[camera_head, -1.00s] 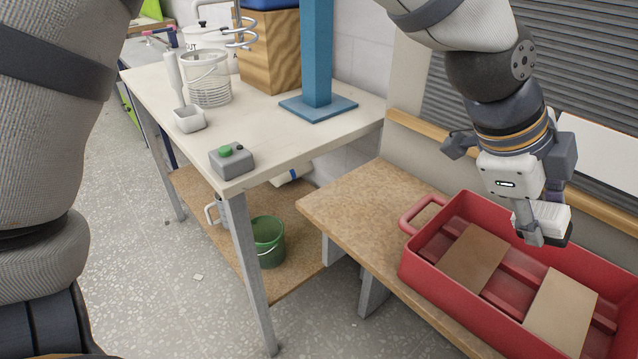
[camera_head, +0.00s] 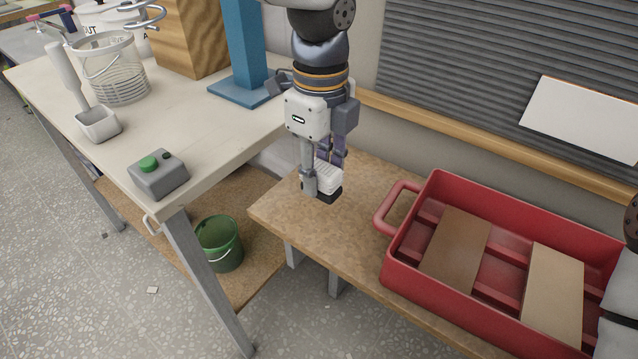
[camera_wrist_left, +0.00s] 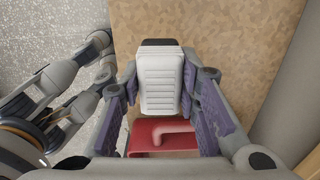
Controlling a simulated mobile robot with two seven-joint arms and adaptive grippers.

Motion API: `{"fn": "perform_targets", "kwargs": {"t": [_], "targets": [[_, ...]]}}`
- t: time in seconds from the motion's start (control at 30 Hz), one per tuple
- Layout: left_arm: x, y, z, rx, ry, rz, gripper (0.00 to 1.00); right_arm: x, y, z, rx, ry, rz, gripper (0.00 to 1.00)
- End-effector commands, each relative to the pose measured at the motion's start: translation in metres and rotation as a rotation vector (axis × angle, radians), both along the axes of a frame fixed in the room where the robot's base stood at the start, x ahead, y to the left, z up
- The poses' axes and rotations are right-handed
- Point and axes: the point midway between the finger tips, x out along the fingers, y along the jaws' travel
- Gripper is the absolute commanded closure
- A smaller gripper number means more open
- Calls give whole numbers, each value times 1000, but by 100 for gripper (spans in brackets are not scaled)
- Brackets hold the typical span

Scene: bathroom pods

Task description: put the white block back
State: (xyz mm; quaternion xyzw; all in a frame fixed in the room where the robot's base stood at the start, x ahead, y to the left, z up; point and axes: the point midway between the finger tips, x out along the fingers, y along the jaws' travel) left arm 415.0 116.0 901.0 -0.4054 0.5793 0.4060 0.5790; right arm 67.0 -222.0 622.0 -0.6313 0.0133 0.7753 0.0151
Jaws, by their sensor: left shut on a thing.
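The white block (camera_head: 327,176) is ribbed with a dark end. My left gripper (camera_head: 322,180) is shut on it, above the left part of the brown bench in the head view. In the left wrist view the block (camera_wrist_left: 160,82) sits between the two purple-padded fingers, dark end away from the palm. The red tray (camera_head: 400,262) lies to the right of the gripper. Part of its handle shows below the block in the wrist view (camera_wrist_left: 165,136). Parts of my other arm appear at the left of the wrist view; its finger state is unclear.
The brown bench (camera_head: 272,212) has free room left of the tray. A dark brown panel (camera_head: 455,250) and a lighter one (camera_head: 552,290) lie in the tray. A white table (camera_head: 165,115) with a grey button box (camera_head: 160,178) and a blue post (camera_head: 246,50) stands left.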

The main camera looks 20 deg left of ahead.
Motion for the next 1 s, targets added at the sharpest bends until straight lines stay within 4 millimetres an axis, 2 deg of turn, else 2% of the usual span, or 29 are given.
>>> {"fn": "perform_targets", "kwargs": {"t": [0.03, 0.23, 0.3, 0.43, 0.73, 0.77, 0.83, 1.0], "targets": [[6, 3, -12, 0, 5, 1, 100, -4, 0, -4, 1, 14, 0, 60], [18, 9, -24, -1, -3, 0, 100, -6, 0, -6, 0, 23, 0, 60], [24, 12, -34, 0, -1, 0, 100, -9, 0, -9, 0, 31, 0, 60], [22, 11, -57, 0, -3, -1, 100, -10, 0, -10, 0, 35, 0, 60], [22, 10, -59, -2, -8, 0, 100, -9, 0, -9, 0, 33, 0, 60], [22, 10, -59, -2, -8, 0, 66, -9, 0, -9, 0, 33, 0, 60], [22, 10, -59, -1, -8, 0, 50, -9, 0, -9, 0, 33, 0, 60], [22, 10, -59, -1, -8, 0, 50, -9, 0, -9, 0, 33, 0, 60]]}}
